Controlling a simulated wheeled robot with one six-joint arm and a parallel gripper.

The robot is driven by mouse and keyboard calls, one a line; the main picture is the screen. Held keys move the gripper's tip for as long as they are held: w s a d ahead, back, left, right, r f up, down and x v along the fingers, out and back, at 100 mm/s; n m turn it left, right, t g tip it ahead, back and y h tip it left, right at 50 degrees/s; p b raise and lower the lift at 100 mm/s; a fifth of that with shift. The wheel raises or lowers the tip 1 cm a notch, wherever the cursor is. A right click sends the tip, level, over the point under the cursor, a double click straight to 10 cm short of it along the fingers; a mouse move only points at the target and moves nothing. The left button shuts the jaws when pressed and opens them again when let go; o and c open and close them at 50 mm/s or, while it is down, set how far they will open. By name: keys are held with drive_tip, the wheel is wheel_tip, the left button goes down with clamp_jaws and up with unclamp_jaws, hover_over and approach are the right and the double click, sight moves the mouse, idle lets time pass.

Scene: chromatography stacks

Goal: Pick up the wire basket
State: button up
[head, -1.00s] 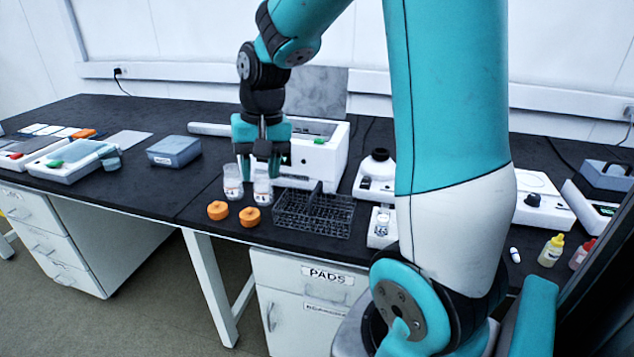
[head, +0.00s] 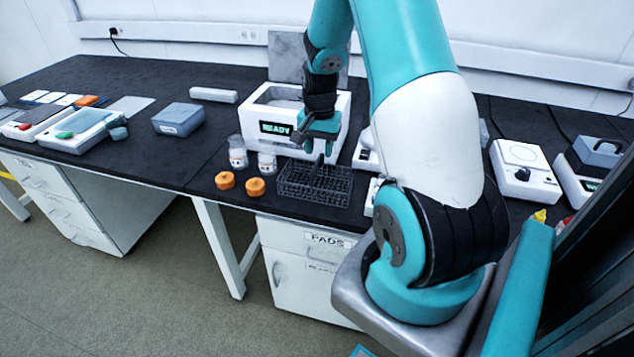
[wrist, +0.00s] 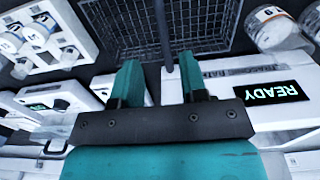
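The dark wire basket (head: 335,195) stands on the black bench top near its front edge. Its upright handle plate (head: 318,167) rises from the middle. My gripper (head: 319,149) hangs just above and behind the basket, close to the handle. In the wrist view my gripper (wrist: 160,80) is open, with its two teal fingers apart. The basket's wire mesh (wrist: 210,25) lies beyond the fingertips. The handle (wrist: 162,35) appears in line with the gap between them. I cannot tell whether the fingers touch it.
Two clear jars (head: 237,152) and two orange caps (head: 225,180) are left of the basket. A white READY machine (head: 335,110) stands right behind it. White instruments (head: 525,170) are at the right.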

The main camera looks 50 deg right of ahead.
sight(317, 162)
drive_tip(key=f, duration=0.3)
drive_tip(key=f+p, duration=0.1)
drive_tip(key=f, duration=0.1)
drive_tip(key=shift+w+f, duration=0.35)
drive_tip(key=shift+c, duration=0.5)
clamp_jaws()
